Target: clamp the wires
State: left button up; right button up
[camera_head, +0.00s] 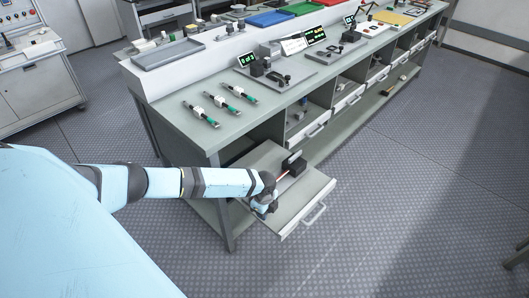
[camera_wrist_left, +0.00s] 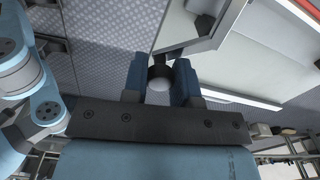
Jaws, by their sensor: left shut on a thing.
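My left gripper (camera_head: 262,208) is low over the left side of an open drawer (camera_head: 304,203) under the long bench. Three slim pieces with white and green parts lie on the bench top: left (camera_head: 201,115), middle (camera_head: 220,103) and right (camera_head: 241,93). I cannot make out separate wires.
The grey bench (camera_head: 222,134) carries a dark fixture (camera_head: 263,68) with a small green display (camera_head: 247,60). Open floor (camera_head: 390,205) lies right of the drawer.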

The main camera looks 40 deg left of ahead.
pick_arm(q)
jog(key=o, duration=0.9)
notch_tip(320, 180, up, 14)
jog(key=shift+f+p, duration=0.1)
jog(key=shift+p, duration=0.6)
